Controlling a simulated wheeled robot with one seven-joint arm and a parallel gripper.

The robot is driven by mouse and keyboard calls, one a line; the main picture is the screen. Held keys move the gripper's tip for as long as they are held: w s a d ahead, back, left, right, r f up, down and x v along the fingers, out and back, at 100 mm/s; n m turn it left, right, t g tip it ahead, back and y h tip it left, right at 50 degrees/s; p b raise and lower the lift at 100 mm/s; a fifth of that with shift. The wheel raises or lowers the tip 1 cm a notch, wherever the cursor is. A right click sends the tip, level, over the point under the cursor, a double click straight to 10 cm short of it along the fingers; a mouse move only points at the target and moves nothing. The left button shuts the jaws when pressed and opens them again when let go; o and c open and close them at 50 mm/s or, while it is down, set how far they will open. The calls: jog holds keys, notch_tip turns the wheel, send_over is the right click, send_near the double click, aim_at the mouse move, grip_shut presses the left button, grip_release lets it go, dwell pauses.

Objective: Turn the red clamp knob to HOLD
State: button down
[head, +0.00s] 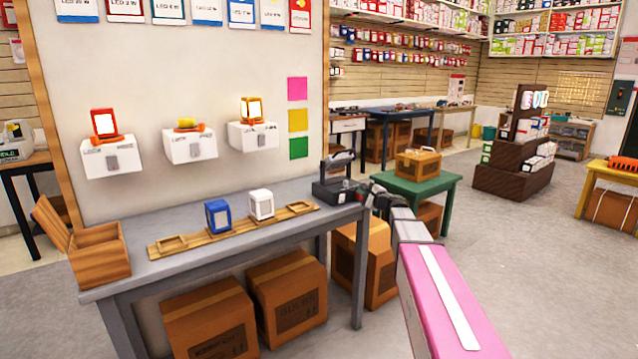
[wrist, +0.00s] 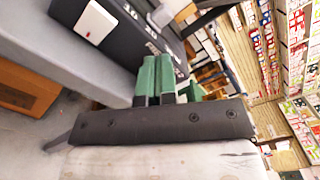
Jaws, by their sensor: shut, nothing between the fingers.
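A dark grey device (head: 338,188) with an upright handle stands at the right end of the grey workbench (head: 215,210). In the wrist view its dark face (wrist: 135,40) carries a white panel (wrist: 97,22) with a small red mark, and pale markings. I cannot make out the red clamp knob or the word HOLD clearly; my gripper may cover them. My gripper (head: 368,192) is at the right side of the device, close to it. In the wrist view its green-padded fingers (wrist: 156,60) are together, tips at the device's face, with nothing seen between them. Contact is unclear.
On the bench stand a wooden rail (head: 285,215) with a blue block (head: 217,216) and a white block (head: 261,204), and an open wooden box (head: 98,256). A green table (head: 420,190) with a carton is behind my arm. Cartons fill the space below the bench.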

jog(key=shift+v, duration=2.25)
jog(key=shift+f, duration=0.15)
